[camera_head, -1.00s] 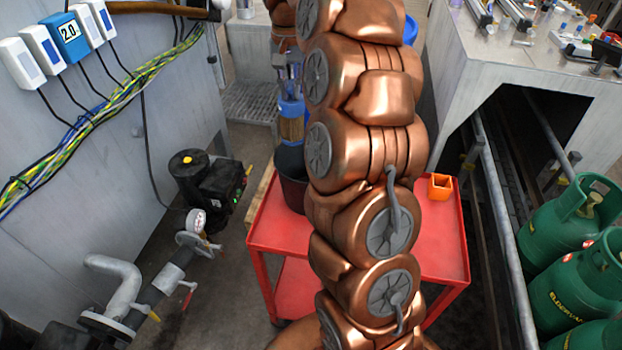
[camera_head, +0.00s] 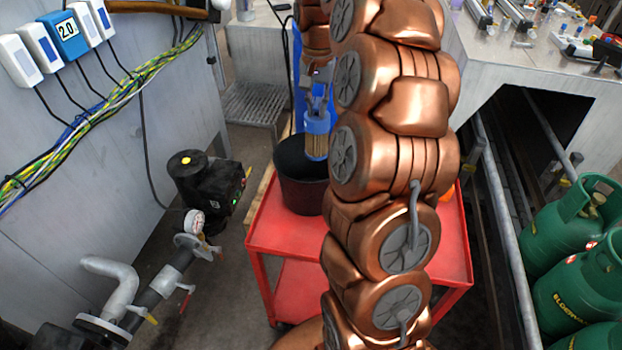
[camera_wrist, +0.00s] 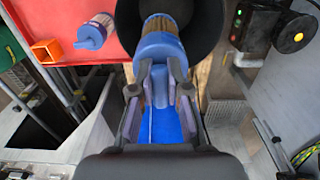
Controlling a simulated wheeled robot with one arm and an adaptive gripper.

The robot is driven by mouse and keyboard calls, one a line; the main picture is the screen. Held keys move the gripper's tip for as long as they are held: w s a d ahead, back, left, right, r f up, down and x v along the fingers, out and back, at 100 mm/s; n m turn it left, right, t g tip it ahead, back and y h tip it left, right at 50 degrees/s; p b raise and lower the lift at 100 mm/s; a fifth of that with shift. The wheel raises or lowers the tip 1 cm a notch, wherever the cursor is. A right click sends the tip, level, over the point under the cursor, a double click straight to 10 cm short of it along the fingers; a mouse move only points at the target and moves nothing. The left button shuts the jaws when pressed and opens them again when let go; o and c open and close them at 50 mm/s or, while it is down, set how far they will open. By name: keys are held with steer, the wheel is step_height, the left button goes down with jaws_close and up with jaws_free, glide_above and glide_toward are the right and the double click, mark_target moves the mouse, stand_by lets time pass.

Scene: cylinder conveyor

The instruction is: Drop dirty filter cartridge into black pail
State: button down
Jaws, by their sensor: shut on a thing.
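The dirty filter cartridge (camera_head: 317,147) has a blue cap and brown pleats. My gripper (camera_head: 318,104) is shut on its blue cap end; the wrist view also shows the cartridge (camera_wrist: 160,42) between my fingers (camera_wrist: 160,84). The cartridge hangs roughly upright, pleated end down, over the right part of the black pail's opening. The black pail (camera_head: 302,195) stands on a red cart, partly hidden by my arm; its dark wall also shows in the wrist view (camera_wrist: 207,45). I cannot tell whether the cartridge's lower end is below the rim.
The red cart (camera_head: 262,237) carries the pail. In the wrist view, a second, paler cartridge with a blue cap (camera_wrist: 90,36) and an orange holder (camera_wrist: 46,51) are on the cart. A black pump (camera_head: 205,185) stands left, green gas cylinders (camera_head: 575,280) right.

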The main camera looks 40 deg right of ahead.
steer(key=shift+f, duration=0.65)
steer(key=c, duration=1.1)
jaws_free()
steer(key=shift+r, duration=0.15)
step_height(320, 180, up, 11)
steer(key=shift+r, duration=0.35)
steer(key=shift+a, duration=0.15)
